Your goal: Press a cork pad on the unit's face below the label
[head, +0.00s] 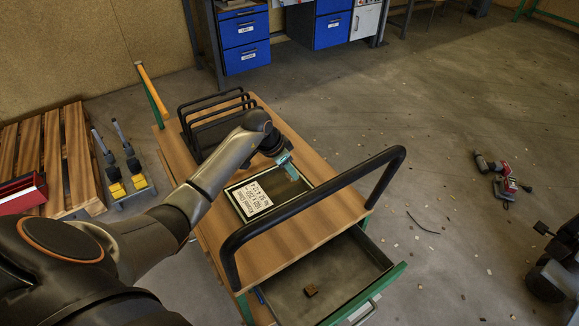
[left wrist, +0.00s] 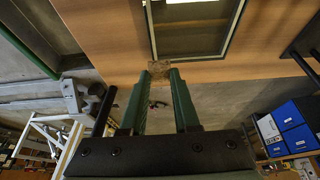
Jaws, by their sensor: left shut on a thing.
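The unit (head: 239,209) is a dark, framed glass pane lying on the wooden top of a cart. Its white label (head: 254,198) is on the left part of the pane in the head view. My left gripper (head: 289,168) is over the pane's right part. In the left wrist view, its green fingers (left wrist: 161,76) are shut on a small brown cork pad (left wrist: 174,70), which overlaps the edge of the unit's frame (left wrist: 152,30). I cannot tell whether the pad touches the unit. My right gripper is not in view.
A black handle rail (head: 315,201) arches over the cart's near side, close to the unit. A black rack (head: 213,115) stands at the cart's far end. The green-edged drawer (head: 345,285) sticks out at the front. Tools (head: 500,180) lie on the floor at right.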

